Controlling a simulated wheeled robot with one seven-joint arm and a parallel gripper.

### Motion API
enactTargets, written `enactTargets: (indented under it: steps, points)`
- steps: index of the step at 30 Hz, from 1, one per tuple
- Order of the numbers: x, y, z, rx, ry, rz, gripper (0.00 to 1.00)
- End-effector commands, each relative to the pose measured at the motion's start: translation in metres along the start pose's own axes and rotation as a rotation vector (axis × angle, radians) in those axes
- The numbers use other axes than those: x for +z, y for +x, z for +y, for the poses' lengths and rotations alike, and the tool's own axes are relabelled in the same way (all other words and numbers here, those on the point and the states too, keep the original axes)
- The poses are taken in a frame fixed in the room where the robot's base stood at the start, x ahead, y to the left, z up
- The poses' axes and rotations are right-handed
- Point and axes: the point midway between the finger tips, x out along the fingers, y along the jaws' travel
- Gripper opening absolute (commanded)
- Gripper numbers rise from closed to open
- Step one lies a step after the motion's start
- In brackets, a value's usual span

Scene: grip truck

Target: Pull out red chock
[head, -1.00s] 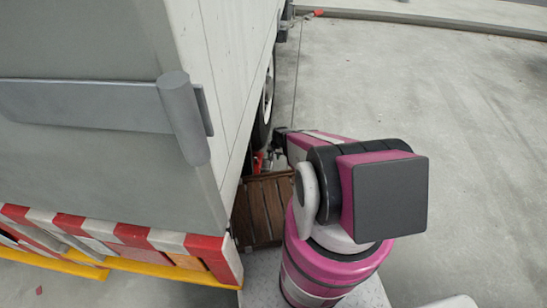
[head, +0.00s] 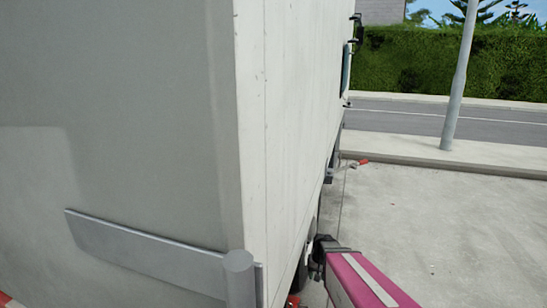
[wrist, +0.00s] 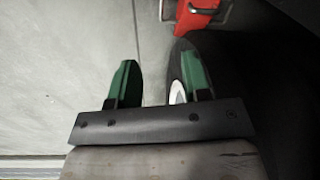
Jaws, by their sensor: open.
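A red chock (wrist: 197,14) with a metal handle shows at the top of the wrist view, cut off by the edge. It lies on the ground past the end of a black tire (wrist: 183,62). My gripper (wrist: 158,68) is open and empty, its two green fingers pointing toward the chock but apart from it. The right finger overlaps the tire in the picture. In the head view, a small bit of red (head: 293,300) shows low beside the truck wheel, mostly hidden; I cannot tell if it is the same chock.
The truck's pale box body (head: 290,130) fills the left and middle of the head view, close to my arm (head: 360,280). Another small red object (head: 363,161) lies farther off by the curb. Open concrete (head: 450,230) is on the right.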

Motion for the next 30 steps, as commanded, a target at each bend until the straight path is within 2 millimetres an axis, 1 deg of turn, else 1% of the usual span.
enactTargets:
  steps: [1, 3, 6, 9, 12, 14, 20, 21, 30]
  points:
    - [0.024, -0.032, -0.001, 0.011, -0.017, 0.004, 0.44]
    - [0.042, -0.061, -0.001, 0.028, -0.038, 0.001, 0.44]
    - [0.065, -0.094, 0.0, 0.049, -0.061, -0.003, 0.44]
    - [0.08, -0.116, 0.0, 0.063, -0.076, -0.006, 0.44]
    - [0.087, -0.126, 0.001, 0.072, -0.085, -0.007, 0.44]
    - [0.089, -0.129, 0.001, 0.074, -0.087, -0.008, 0.44]
    - [0.088, -0.129, 0.001, 0.075, -0.088, -0.009, 0.44]
    - [0.088, -0.129, 0.001, 0.075, -0.088, -0.009, 0.47]
    - [0.086, -0.127, 0.0, 0.07, -0.084, -0.009, 0.47]
